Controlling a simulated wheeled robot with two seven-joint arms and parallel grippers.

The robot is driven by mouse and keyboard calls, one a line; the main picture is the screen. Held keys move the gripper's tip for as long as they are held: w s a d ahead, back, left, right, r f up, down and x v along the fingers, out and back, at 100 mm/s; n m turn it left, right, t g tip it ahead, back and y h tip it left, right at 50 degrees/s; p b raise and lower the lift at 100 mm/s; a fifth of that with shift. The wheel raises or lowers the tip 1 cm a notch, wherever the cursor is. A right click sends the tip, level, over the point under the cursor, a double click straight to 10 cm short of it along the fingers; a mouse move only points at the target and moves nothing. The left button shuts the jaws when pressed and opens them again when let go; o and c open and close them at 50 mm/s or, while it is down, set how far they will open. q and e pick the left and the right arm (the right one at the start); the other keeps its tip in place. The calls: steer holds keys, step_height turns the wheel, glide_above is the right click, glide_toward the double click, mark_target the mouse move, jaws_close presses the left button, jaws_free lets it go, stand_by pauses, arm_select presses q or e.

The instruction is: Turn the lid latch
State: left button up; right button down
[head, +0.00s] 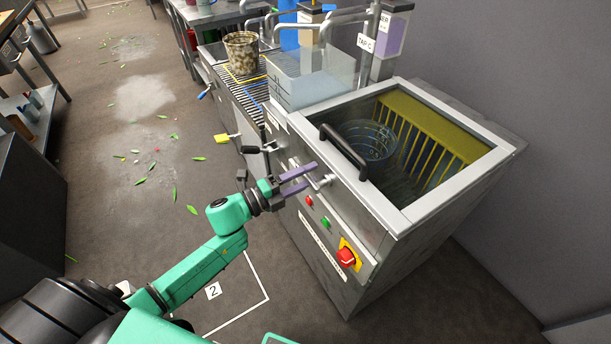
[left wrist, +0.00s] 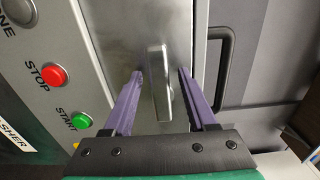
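The lid latch (head: 322,183) is a small metal lever on the front of the washer, below the black lid handle (head: 343,152). In the left wrist view the latch (left wrist: 158,85) is a flat silver bar, upright in the picture. My left gripper (head: 306,178) has purple fingers and is open at the latch. In the left wrist view its two fingers (left wrist: 160,75) lie on either side of the bar, with gaps visible on both sides. The lid (head: 425,150) looks closed and has a clear window. My right gripper is out of view.
A red stop button (head: 309,200), a green start button (head: 325,221) and a red emergency knob (head: 346,256) sit near the latch. A lever with a black grip (head: 257,149) sticks out left of my gripper. Open floor lies to the left.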

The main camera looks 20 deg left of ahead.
arm_select(q)
steer(key=shift+s+a, duration=0.1)
steer(key=v, duration=1.4)
steer(key=shift+s, duration=0.15)
